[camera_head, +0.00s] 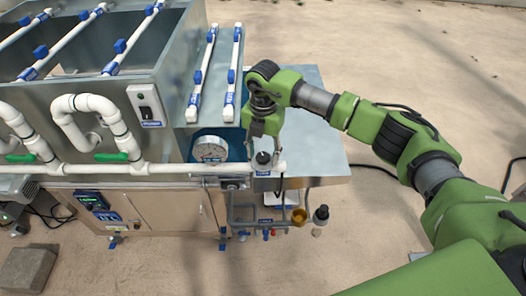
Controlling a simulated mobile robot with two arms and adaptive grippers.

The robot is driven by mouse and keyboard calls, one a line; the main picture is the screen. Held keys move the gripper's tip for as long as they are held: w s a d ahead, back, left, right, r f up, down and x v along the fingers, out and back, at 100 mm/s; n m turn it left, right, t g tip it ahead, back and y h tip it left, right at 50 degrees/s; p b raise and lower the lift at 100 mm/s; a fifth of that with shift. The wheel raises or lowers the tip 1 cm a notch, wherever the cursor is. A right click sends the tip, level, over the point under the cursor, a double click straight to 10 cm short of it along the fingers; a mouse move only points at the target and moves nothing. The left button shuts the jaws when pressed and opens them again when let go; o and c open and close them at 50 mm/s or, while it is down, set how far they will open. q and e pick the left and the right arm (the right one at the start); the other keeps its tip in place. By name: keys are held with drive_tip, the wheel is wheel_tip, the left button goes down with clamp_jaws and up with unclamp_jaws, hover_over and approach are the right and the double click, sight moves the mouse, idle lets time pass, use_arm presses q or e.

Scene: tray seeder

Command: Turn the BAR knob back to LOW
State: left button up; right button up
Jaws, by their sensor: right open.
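My right gripper (263,150) reaches in from the right with its fingers pointing down. It is open, just above and around a small black knob (263,158) on the front pipe. I cannot tell whether the fingers touch the knob. A blue label sits just below the knob; its text is too small to read, so I cannot confirm BAR or the LOW setting. My left gripper is not in view.
A metal tank (172,82) with white pipes and green-handled valves fills the left. A switch box (146,105) is on its wall. A bare metal shelf (315,150) lies right of the gripper. Open floor lies beyond.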

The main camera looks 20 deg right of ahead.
drive_tip(key=c, duration=1.1)
